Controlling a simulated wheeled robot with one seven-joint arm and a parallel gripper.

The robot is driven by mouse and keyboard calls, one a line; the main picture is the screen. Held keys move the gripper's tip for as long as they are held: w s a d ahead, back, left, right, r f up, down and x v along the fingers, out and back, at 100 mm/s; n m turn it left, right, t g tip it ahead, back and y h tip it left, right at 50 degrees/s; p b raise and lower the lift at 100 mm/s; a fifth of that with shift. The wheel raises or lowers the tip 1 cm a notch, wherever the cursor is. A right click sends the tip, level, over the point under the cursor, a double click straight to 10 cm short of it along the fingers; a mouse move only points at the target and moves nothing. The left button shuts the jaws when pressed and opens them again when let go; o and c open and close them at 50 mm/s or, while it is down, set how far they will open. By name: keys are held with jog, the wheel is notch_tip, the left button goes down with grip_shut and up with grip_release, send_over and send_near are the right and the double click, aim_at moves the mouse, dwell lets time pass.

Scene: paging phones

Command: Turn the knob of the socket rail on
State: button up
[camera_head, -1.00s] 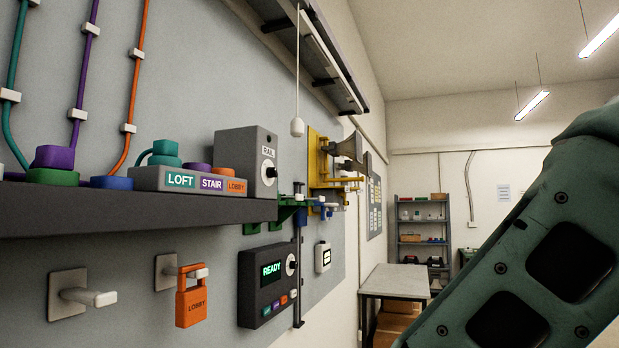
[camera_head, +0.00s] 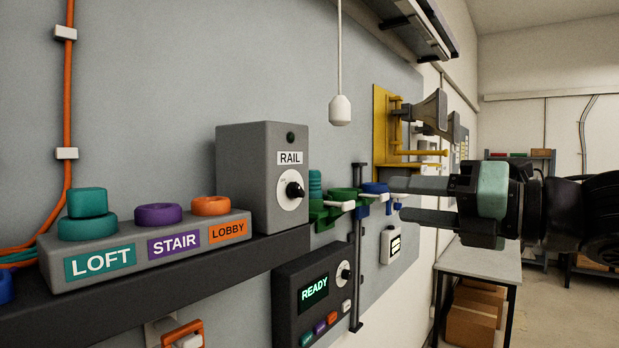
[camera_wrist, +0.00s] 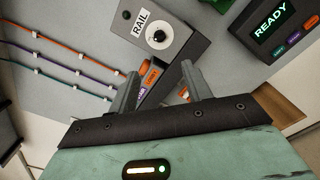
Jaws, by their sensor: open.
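The socket rail's knob (camera_head: 295,190) is a small black knob on a white round dial. It is on the front of a grey box labelled RAIL (camera_head: 248,170), with a dark round lamp above the dial. The box stands on the dark shelf's right end. In the wrist view the knob (camera_wrist: 158,36) shows beyond the fingertips, near the top. My gripper (camera_head: 392,200) is open and empty, to the right of the box and apart from the knob. Its fingers point left in the head view. The wrist view shows both fingers (camera_wrist: 160,82) spread.
A grey block with LOFT, STAIR and LOBBY labels (camera_head: 150,250) sits left on the shelf (camera_head: 180,281). A READY panel (camera_head: 312,295) hangs below. A white pull (camera_head: 340,110) hangs on a cord. Green and blue pieces (camera_head: 343,200) and a yellow bracket (camera_head: 383,130) lie behind.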

aim_at(302, 191)
jog(key=a+b, duration=0.1)
jog(key=b, duration=0.3)
jog(key=w+a+f+b, duration=0.1)
jog(key=b, duration=0.4)
jog(key=shift+w+a, duration=0.15)
jog(key=shift+w, duration=0.05)
jog(key=b, duration=0.2)
jog(key=shift+w+a+r+b, duration=0.1)
jog(key=shift+r+b, duration=0.05)
jog(key=shift+b, duration=0.15)
jog(key=x, duration=0.4)
jog(key=p+x, duration=0.1)
jog(key=x, duration=0.9)
jog(key=shift+w+a+r, duration=0.1)
jog(key=shift+w+r, duration=0.15)
jog(key=shift+r, duration=0.05)
jog(key=c, duration=1)
